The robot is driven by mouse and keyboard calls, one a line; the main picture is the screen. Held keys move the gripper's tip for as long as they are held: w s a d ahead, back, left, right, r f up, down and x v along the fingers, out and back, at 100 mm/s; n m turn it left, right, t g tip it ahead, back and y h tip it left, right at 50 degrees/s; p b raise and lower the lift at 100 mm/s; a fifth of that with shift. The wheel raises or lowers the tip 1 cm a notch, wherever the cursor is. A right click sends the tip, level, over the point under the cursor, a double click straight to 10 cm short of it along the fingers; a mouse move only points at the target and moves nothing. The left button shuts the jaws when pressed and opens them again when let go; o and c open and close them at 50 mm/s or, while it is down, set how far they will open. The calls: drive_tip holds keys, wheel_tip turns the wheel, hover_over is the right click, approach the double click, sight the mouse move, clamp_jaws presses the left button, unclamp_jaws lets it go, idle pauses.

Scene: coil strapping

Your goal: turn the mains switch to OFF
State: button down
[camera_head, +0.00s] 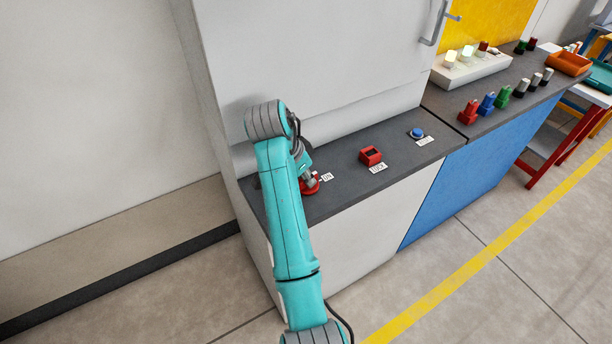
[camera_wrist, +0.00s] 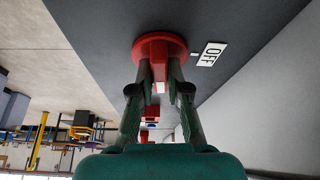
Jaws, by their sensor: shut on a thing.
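The mains switch is a round red base with a red handle, near the left end of the dark grey counter. In the head view its red base (camera_head: 311,188) shows partly beside my gripper (camera_head: 307,178). In the wrist view the red disc (camera_wrist: 158,46) is at upper middle, and its handle (camera_wrist: 160,76) stands between the fingers of my gripper (camera_wrist: 160,72), which are shut on it. A white label reading OFF (camera_wrist: 212,54) lies right of the disc, with a small white tick between. The handle's exact turn angle is hard to tell, as the fingers cover its sides.
A red box-shaped control (camera_head: 370,155) and a blue button (camera_head: 417,132) sit further right on the same counter (camera_head: 345,184). A tall white cabinet (camera_head: 310,60) rises behind. Coloured plugs and a lamp panel (camera_head: 470,67) are on the neighbouring blue-fronted bench.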

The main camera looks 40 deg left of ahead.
drive_tip(key=n+y, duration=0.1)
drive_tip(key=n, duration=0.2)
drive_tip(key=shift+d, duration=0.1)
drive_tip(key=n+y, duration=0.2)
drive_tip(key=n, duration=0.3)
drive_tip(key=shift+d, duration=0.1)
drive_tip(key=n, duration=0.2)
drive_tip(key=n+g+y, duration=0.1)
drive_tip(key=n, duration=0.1)
drive_tip(key=shift+y, duration=0.3)
drive_tip(key=shift+w+d+n+g+y, duration=0.15)
drive_tip(key=shift+n+g, duration=0.2)
drive_tip(key=shift+n, duration=0.75)
drive_tip(key=shift+s+a+n+g+y, duration=0.15)
drive_tip(key=shift+n+g, duration=0.2)
drive_tip(key=shift+n, duration=0.75)
drive_tip(key=shift+w+d, duration=0.1)
drive_tip(key=c, duration=1.1)
unclamp_jaws()
drive_tip(key=shift+c, duration=0.2)
